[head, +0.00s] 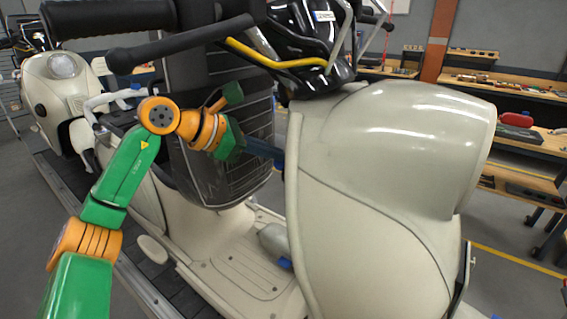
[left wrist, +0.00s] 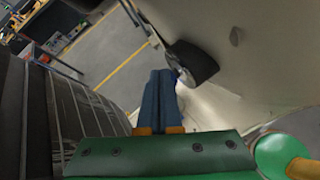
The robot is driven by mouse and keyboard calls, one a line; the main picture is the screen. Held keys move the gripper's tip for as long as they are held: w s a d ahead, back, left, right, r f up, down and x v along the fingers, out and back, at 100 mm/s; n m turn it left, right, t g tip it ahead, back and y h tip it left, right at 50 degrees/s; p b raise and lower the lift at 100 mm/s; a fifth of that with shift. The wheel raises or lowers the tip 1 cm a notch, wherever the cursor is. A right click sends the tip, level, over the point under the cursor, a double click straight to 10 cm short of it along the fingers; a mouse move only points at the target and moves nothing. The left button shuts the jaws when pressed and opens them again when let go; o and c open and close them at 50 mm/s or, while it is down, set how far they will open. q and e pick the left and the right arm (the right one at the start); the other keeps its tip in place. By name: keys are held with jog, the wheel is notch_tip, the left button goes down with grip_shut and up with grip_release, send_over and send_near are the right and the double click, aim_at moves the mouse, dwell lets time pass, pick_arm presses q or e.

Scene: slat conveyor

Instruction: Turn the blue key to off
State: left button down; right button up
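My left gripper (head: 270,151) reaches in from the left, behind the front shield of the cream scooter (head: 360,200); the shield's edge hides its fingertips in the head view. In the left wrist view the two dark blue fingers (left wrist: 159,76) lie close together, pointing at the shield's inner face. A small brighter blue bit, apparently the blue key (left wrist: 149,69), shows at the fingertips and is mostly hidden by them. The fingers look shut on it. The key's angle cannot be read.
A black round part (left wrist: 194,62) juts from the shield just right of the fingertips. The dark ribbed seat back (head: 225,135) stands close by my left wrist. A black handlebar (head: 180,42) passes above my arm. Another scooter (head: 62,95) stands behind at left.

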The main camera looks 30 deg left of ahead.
pick_arm(q)
jog(key=shift+s+f+b, duration=0.2)
jog(key=shift+f+b, duration=0.1)
jog(key=shift+f, duration=0.4)
dwell(1.0)
jog(key=r+p+v, duration=0.1)
jog(key=v, duration=0.7)
jog(key=shift+w+p, duration=0.2)
jog(key=shift+p, duration=0.2)
jog(key=shift+a, duration=0.1)
dwell(0.5)
